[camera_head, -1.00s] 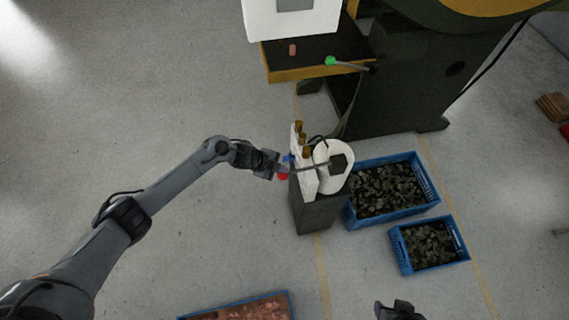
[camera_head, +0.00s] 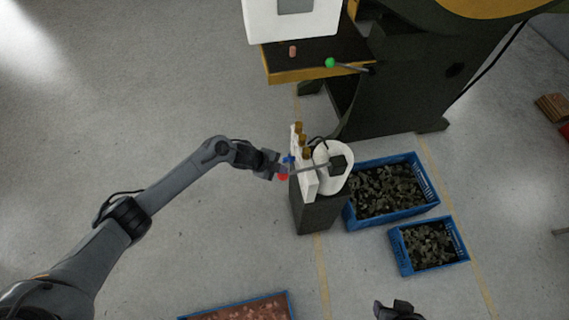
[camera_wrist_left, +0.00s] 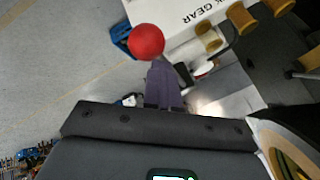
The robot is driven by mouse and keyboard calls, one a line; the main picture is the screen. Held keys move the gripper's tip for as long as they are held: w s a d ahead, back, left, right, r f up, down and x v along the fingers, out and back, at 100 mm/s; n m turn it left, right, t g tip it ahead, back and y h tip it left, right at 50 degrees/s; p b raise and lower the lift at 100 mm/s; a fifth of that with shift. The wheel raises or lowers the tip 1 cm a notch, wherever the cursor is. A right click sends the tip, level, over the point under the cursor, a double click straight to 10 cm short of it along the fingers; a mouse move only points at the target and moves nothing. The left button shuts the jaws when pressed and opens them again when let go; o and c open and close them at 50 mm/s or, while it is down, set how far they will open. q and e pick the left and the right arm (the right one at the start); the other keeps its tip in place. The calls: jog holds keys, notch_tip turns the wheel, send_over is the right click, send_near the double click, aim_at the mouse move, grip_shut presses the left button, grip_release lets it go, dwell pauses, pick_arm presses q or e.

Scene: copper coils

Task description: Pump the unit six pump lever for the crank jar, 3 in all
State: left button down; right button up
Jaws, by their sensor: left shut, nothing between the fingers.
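A white unit (camera_head: 306,183) with several brass-coloured caps stands on a dark pedestal (camera_head: 320,213). A red ball knob (camera_head: 283,177) and a blue part (camera_head: 288,159) sit at its left side. The red knob shows large in the left wrist view (camera_wrist_left: 146,41), beside the grey fingers. My left gripper (camera_head: 281,168) is shut and empty, close against the knob; I cannot tell if it touches. The white unit carries lettering ending in "GEAR" in the wrist view (camera_wrist_left: 200,22). Part of my right gripper (camera_head: 400,311) shows at the bottom edge; its fingers are unclear.
Two blue crates of dark pieces, a larger one (camera_head: 431,178) and a smaller one (camera_head: 402,262), lie right of the pedestal. A crate of copper-coloured pieces (camera_head: 289,296) is at the bottom. A large dark machine (camera_head: 400,100) with a green-knobbed lever (camera_head: 330,63) stands behind. Left floor is clear.

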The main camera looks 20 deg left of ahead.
pick_arm(q)
jog(key=shift+w+d+r+p, duration=0.1)
jog(key=shift+d+r+p, duration=0.05)
jog(key=shift+r+p, duration=1.05)
jog(key=shift+d+r+p, duration=0.1)
jog(key=shift+r+p, duration=0.8)
jog(key=shift+r, duration=0.5)
jog(key=shift+r+p, duration=0.3)
jog(key=shift+r, duration=0.15)
jog(key=shift+r, duration=0.1)
jog(key=r+p, duration=0.2)
jog(key=r, duration=0.1)
jog(key=r+p, duration=0.1)
jog(key=p, duration=0.1)
jog(key=shift+w+d+r, duration=0.25)
jog(key=shift+d+r, duration=0.1)
jog(key=shift+r, duration=0.05)
